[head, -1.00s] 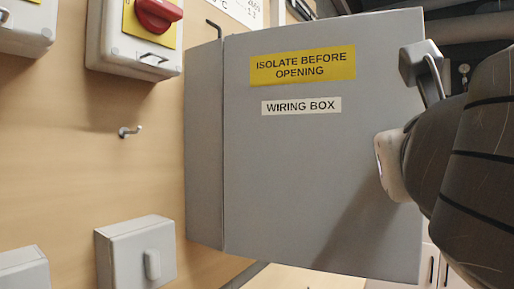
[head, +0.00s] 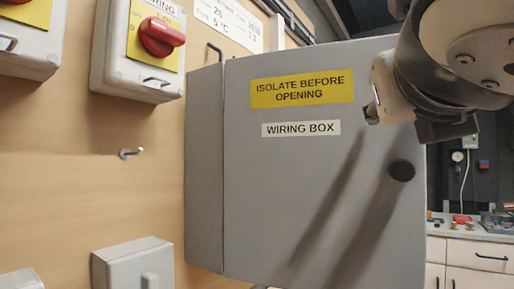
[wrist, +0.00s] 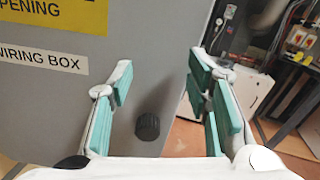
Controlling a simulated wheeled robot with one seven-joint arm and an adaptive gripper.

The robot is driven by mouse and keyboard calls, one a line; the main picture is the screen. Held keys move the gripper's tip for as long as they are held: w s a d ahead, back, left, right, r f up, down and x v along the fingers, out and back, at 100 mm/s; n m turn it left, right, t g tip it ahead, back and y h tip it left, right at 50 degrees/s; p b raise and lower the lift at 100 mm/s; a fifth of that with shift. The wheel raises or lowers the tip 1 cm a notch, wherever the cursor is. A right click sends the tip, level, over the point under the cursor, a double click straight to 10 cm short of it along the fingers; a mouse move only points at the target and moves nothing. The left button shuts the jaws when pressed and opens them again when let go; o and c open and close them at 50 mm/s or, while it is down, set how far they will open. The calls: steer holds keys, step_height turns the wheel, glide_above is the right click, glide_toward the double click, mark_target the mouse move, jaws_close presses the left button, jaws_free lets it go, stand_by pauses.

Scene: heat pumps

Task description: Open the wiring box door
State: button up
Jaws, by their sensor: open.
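The wiring box (head: 300,200) is grey, with a yellow "ISOLATE BEFORE OPENING" label and a white "WIRING BOX" label on its door. The door looks shut, though its right edge shows no clear seam. A round black knob (head: 401,170) sits near the door's right edge. It also shows in the wrist view (wrist: 148,126), between the lines of the two fingers and nearer the left one. My gripper (wrist: 158,75) is open and empty, its teal-padded fingers spread in front of the door. In the head view it is above the knob, fingers mostly hidden.
A red rotary switch (head: 160,38) on a pale box, a small hook (head: 130,153) and another grey box (head: 133,266) are on the wooden panel left of the wiring box. A workbench (head: 475,250) with small items stands behind at right.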

step_height(320, 180, up, 2)
steer(key=shift+r, duration=0.15)
